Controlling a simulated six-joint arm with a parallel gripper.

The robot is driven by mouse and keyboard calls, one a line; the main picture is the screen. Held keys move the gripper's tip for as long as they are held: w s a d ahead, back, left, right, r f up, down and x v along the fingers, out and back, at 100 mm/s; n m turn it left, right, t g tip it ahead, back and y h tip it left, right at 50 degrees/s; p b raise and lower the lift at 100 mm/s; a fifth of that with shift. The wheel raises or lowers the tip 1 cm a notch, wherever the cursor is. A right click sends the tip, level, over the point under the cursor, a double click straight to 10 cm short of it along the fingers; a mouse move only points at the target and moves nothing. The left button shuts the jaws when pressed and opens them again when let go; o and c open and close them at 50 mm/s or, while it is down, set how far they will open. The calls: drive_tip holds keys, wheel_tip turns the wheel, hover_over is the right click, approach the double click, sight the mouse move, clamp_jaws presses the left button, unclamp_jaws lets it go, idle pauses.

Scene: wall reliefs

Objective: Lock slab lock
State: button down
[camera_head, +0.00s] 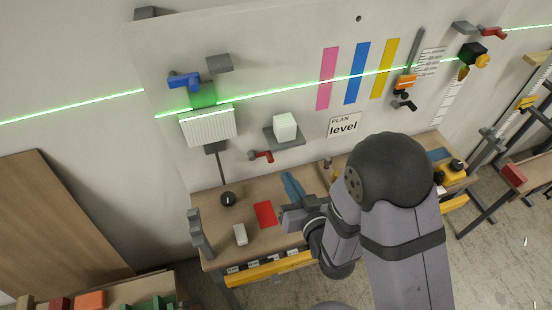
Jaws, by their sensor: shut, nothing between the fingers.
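A grey slab (289,139) juts from the wall like a small shelf, with a white block (285,125) standing on it. A small red-handled lever (262,156) sits on the wall just below and left of the slab. It looks like the slab's lock, but no label on it is readable. My gripper (290,181) is shut and empty, below and right of the red lever and apart from it. It is over the workbench, and its height above the top is hard to tell. My arm hides part of the bench.
On the workbench (222,246) lie a black knob (228,199), a red card (265,214) and a white block (240,235). A ribbed white panel (208,126) and blue clamp (184,81) are on the wall left of the slab. A "PLAN level" sign (344,124) hangs right.

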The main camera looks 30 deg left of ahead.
drive_tip(key=shift+w+a+f+b, duration=0.1)
drive_tip(key=shift+f+b, duration=0.05)
drive_tip(key=shift+b, duration=0.2)
drive_tip(key=b+x, duration=0.2)
drive_tip(key=b, duration=0.4)
drive_tip(key=shift+w+a+b, duration=0.1)
drive_tip(key=shift+a+b, duration=0.05)
drive_tip(key=shift+b, duration=0.45)
drive_tip(key=p+x, duration=0.3)
drive_tip(key=x, duration=0.4)
drive_tip(key=shift+w+a, duration=0.15)
